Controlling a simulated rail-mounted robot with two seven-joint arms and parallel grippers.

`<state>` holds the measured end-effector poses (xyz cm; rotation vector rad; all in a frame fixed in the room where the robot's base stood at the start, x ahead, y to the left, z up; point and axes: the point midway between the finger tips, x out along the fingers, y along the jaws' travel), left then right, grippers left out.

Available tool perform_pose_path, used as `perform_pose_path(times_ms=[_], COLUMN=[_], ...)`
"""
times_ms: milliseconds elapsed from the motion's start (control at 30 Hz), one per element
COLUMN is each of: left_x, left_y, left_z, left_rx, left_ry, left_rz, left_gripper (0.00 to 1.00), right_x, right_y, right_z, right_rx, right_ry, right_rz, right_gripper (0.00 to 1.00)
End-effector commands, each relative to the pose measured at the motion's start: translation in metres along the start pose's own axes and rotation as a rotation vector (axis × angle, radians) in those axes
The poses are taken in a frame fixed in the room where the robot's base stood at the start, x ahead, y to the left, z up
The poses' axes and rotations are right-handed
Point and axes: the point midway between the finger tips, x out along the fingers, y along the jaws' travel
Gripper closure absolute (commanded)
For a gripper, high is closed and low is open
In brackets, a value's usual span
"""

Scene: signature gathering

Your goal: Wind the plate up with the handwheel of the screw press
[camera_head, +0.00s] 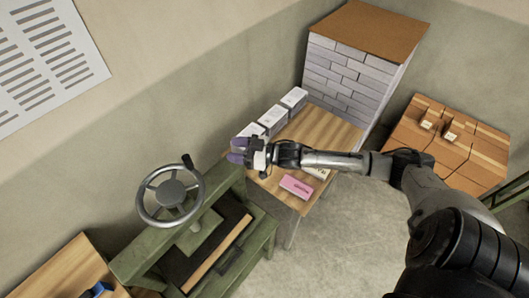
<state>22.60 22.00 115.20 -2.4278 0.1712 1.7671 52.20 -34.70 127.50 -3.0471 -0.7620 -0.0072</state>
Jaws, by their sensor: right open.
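The screw press (262,238) is a green frame at the lower left. Its grey spoked handwheel (170,196) sits on top, with a dark upright handle (187,161) on the rim. The plate (207,240) shows below the wheel, with a dark and wooden-edged stack (219,260) on the bed in front of it. The gap under the plate is hard to judge. My left gripper is not in view.
A wooden table (333,127) behind my right arm holds several white-grey blocks (294,97) and a pink block (296,186). A brick-patterned stack (350,75) stands at its back. Cardboard boxes (470,150) stand right. Another wooden surface (62,272) is at lower left.

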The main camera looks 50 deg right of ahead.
Motion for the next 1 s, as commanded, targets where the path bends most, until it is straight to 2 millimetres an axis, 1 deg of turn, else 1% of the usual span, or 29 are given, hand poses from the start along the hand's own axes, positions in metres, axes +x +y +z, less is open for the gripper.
perform_pose_path(times_ms=[33, 200, 500, 700, 1000], left_x=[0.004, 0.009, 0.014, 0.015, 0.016], left_y=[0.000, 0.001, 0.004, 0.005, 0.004], left_z=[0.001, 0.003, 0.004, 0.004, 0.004], left_rx=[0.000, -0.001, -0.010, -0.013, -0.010], left_ry=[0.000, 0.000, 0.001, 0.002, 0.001], left_rz=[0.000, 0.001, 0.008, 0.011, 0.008], left_gripper=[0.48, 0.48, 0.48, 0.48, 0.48], right_x=[-0.010, -0.037, -0.077, -0.095, -0.108], right_y=[0.000, 0.000, 0.000, 0.000, 0.000], right_z=[0.004, 0.003, 0.002, 0.001, 0.001], right_rx=[0.001, 0.000, 0.002, 0.001, 0.000], right_ry=[-0.004, -0.004, -0.003, -0.002, -0.001], right_rz=[0.000, 0.000, 0.000, 0.000, 0.000], right_gripper=[0.48, 0.48, 0.48, 0.48, 0.48])
